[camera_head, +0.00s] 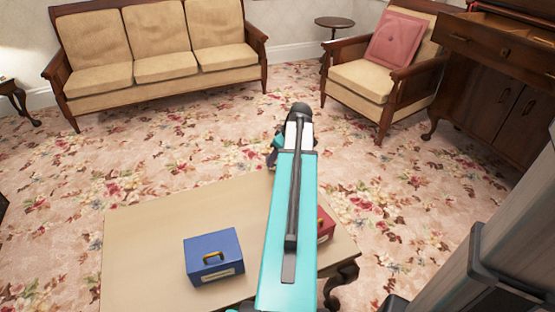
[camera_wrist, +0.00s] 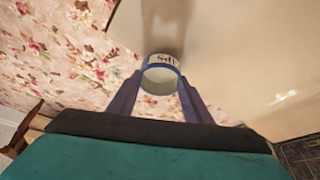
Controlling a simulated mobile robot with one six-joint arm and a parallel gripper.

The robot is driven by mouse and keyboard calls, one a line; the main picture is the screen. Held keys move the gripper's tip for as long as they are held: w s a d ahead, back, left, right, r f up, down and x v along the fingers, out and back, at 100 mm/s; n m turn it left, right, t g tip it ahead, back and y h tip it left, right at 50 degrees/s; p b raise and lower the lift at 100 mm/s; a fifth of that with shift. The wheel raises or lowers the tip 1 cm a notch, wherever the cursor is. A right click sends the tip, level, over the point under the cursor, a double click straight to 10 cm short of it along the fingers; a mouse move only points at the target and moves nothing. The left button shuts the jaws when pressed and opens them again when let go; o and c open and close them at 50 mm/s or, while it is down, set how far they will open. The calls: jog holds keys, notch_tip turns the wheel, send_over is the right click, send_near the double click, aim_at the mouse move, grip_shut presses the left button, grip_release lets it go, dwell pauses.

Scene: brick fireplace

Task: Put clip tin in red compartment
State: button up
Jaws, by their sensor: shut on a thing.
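In the wrist view, my gripper (camera_wrist: 161,80) is shut on the clip tin (camera_wrist: 161,62), a small round tin with a pale label, dark lettering and a blue rim. The tin is held between the two fingers, over the edge of the table. In the head view my arm hides the tin and most of the gripper (camera_head: 273,156), which is at the table's far edge. The red compartment (camera_head: 326,225) stands on the right part of the table, mostly hidden behind my arm.
A blue box (camera_head: 212,257) with a yellow handle and a label stands on the wooden table (camera_head: 150,240). The table's left side is bare. Beyond lie a floral carpet (camera_head: 190,140), a sofa (camera_head: 155,65) and an armchair (camera_head: 365,80). A dark cabinet (camera_head: 490,85) stands at right.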

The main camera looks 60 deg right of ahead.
notch_tip(320, 180, up, 3)
jog(key=shift+f+p, duration=0.1)
jog(key=shift+p, duration=0.3)
jog(key=s, duration=0.5)
jog(key=s+p, duration=0.1)
jog(key=s, duration=0.4)
jog(key=s+p, duration=0.1)
jog(key=s, duration=0.5)
jog(key=shift+a+r, duration=0.35)
jog(key=shift+r, duration=0.05)
jog(key=w+a+r+p, duration=0.3)
jog(key=w+a+r, duration=0.3)
jog(key=w+a, duration=0.3)
jog(key=w+a+r+n+p, duration=0.1)
jog(key=w+a+r+p, duration=0.45)
jog(key=w, duration=0.65)
jog(key=w+a+r+p, duration=0.2)
jog(key=w+a+r, duration=0.6)
jog(key=w, duration=0.2)
jog(key=w+a+r+p, duration=0.2)
jog(key=a+r, duration=0.3)
jog(key=a, duration=0.6)
jog(key=w+a+r+p, duration=0.3)
jog(key=w+a+r, duration=0.2)
jog(key=a, duration=0.7)
jog(key=w+a+r+p, duration=0.3)
jog(key=a+r, duration=0.4)
jog(key=a, duration=0.5)
jog(key=shift+w, duration=0.2)
jog(key=shift+s, duration=0.15)
